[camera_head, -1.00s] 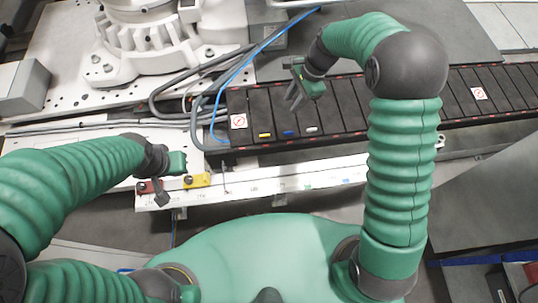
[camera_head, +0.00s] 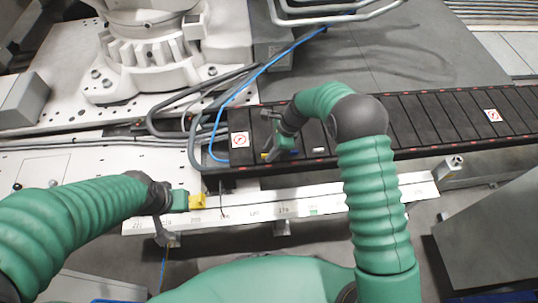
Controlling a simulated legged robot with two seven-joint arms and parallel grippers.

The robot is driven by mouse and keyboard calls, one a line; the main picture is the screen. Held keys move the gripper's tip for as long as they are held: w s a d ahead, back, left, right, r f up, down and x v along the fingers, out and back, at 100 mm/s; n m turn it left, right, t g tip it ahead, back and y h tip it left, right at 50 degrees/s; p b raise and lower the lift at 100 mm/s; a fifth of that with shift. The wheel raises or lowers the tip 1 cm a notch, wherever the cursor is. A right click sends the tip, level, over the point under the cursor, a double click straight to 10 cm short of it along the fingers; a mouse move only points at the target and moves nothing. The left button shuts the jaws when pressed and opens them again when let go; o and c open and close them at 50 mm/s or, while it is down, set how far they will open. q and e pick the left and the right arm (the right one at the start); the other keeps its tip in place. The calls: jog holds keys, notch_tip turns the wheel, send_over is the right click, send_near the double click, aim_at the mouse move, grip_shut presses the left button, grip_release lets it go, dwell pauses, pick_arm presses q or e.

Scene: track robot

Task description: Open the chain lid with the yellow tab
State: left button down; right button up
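The black cable chain (camera_head: 440,118) runs left to right, made of several flat lids that look closed. Near its left end, a yellow tab (camera_head: 264,155) shows at a lid's front edge, partly covered by my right gripper.
The white rail (camera_head: 370,198) runs in front of the chain and carries the yellow block (camera_head: 197,201). Blue and grey cables (camera_head: 212,128) loop at the chain's left end. A white robot base (camera_head: 150,60) stands behind on the left. A dark grey box (camera_head: 490,225) is at right.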

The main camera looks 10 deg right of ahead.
jog(key=shift+a+f, duration=0.15)
jog(key=shift+f, duration=0.2)
grip_shut()
jog(key=shift+r, duration=0.1)
dwell(1.1)
